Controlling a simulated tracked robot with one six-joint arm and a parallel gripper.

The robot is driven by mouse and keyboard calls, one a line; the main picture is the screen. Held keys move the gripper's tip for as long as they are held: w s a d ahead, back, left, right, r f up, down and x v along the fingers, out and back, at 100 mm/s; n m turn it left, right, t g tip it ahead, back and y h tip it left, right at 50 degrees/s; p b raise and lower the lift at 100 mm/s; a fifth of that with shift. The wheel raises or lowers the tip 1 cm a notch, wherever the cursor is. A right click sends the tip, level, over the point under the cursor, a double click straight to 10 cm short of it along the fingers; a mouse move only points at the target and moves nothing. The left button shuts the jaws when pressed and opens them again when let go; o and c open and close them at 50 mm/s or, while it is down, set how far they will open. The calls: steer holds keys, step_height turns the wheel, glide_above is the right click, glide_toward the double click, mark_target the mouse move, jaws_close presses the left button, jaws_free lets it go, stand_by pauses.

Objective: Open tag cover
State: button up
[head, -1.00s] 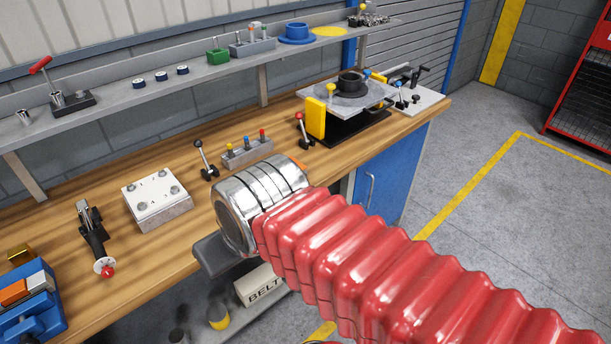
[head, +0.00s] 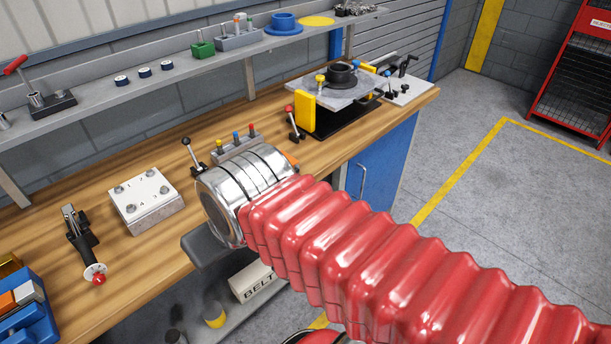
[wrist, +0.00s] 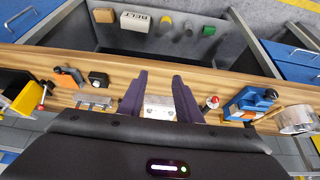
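I cannot make out for certain which thing is the tag cover. A white-topped metal block with bolts (head: 146,197) lies on the wooden bench, left of my arm's silver end. In the wrist view the bolted block (wrist: 159,108) shows between the fingers of my gripper (wrist: 160,98). The two purple fingers are spread apart with nothing visibly held. I cannot tell how far they are above the block. In the head view the fingers are hidden or cannot be made out.
A toggle clamp with a red knob (head: 84,246) and a blue vice (head: 28,310) stand left of the block. A peg block (head: 236,146), levers and a raised grey plate (head: 333,92) lie right. A shelf (head: 177,82) runs above the bench. A BELT box (head: 253,282) sits below.

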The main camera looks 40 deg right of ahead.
steer(key=shift+d, duration=0.2)
steer(key=shift+o, duration=0.5)
steer(key=shift+f, duration=0.1)
